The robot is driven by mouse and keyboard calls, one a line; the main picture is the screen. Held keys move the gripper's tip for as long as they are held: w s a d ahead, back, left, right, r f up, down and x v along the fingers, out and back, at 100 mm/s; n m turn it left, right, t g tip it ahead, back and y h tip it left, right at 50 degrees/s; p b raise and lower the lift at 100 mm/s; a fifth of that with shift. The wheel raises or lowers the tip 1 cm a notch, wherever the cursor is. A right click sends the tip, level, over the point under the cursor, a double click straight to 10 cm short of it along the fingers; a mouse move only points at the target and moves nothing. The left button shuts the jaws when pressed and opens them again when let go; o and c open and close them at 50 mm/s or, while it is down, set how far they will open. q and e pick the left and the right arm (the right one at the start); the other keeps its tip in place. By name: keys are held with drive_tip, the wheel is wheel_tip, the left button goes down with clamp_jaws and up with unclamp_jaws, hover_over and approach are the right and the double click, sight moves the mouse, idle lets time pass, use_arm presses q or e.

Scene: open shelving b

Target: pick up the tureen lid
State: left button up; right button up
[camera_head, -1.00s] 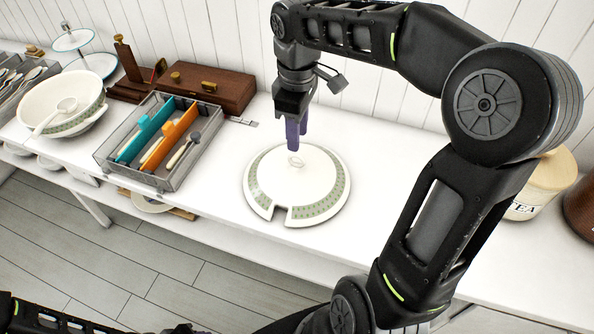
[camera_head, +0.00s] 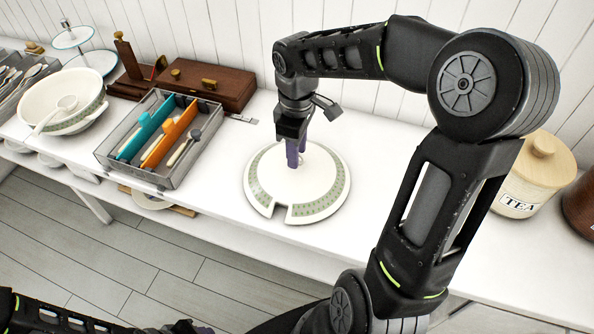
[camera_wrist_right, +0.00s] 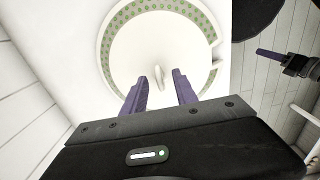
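The tureen lid (camera_head: 265,165) is a white round lid with a green patterned band and a notch at its front edge. It lies on the white shelf top and also shows in the wrist view (camera_wrist_right: 130,55). Its small knob (camera_wrist_right: 158,77) appears between the two purple fingers of my right gripper (camera_head: 297,156), which points down over the lid's middle. The fingers are apart, with a gap visible on each side of the knob. In the head view they hide the knob. My left gripper (camera_wrist_right: 270,53) shows small at the right of the wrist view; its opening is unclear.
A grey cutlery tray (camera_head: 180,178) stands left of the lid, with a brown wooden box (camera_head: 215,88) behind it. A white bowl (camera_head: 50,95) is at far left. A TEA canister (camera_head: 530,180) stands at right. The shelf around the lid is clear.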

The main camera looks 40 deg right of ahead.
drive_tip(key=shift+f, duration=0.6)
drive_tip(key=shift+c, duration=0.4)
clamp_jaws()
idle(0.9)
